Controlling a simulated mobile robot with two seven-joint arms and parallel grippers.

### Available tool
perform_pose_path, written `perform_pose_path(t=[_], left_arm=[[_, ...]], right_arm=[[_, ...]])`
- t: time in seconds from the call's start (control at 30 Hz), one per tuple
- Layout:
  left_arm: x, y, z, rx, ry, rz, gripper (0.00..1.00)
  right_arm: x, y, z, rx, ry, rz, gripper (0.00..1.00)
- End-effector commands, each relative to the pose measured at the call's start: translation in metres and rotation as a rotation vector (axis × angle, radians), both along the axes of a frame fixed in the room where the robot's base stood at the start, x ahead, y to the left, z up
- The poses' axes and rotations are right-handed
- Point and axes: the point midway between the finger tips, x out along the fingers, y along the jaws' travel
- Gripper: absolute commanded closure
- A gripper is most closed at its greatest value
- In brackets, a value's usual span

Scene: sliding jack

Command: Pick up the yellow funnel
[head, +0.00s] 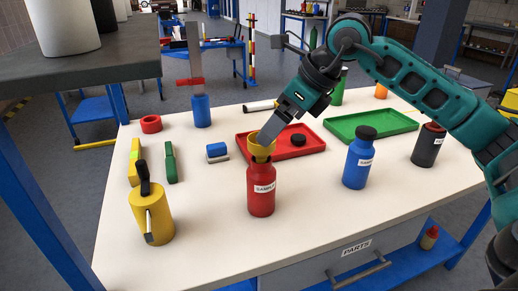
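The yellow funnel (261,149) sits at the mouth of the red sample bottle (261,190), near the middle of the table. The bottle stands upright. My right gripper (266,136) comes down from the upper right, with its fingertips at the funnel's upper rim. The fingers overlap in this view, so I cannot tell whether they are closed on the rim or apart. The funnel's spout is hidden at the bottle's mouth. My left gripper is not in view.
A red tray (308,148) with a black round item lies behind the bottle. A green tray (350,127), a blue bottle (358,163) and a dark bottle (428,147) stand to the right. A yellow can (152,217) stands at front left. The front middle tabletop is clear.

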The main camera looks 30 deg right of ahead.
Motion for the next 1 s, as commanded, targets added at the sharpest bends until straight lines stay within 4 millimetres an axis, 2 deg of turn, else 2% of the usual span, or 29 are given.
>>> perform_pose_path(t=[0.1, 0.37, 0.7, 1.0], left_arm=[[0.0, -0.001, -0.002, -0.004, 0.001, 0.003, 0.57], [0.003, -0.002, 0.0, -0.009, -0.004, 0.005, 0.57], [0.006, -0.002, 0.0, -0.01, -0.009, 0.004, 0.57], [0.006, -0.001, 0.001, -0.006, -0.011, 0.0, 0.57]], right_arm=[[0.01, 0.008, -0.021, 0.004, 0.002, 0.003, 0.08], [0.022, 0.013, -0.04, 0.004, 0.0, 0.001, 0.08], [0.042, 0.019, -0.08, 0.006, 0.001, 0.002, 0.08], [0.045, 0.02, -0.084, 0.004, 0.0, 0.002, 0.08]])
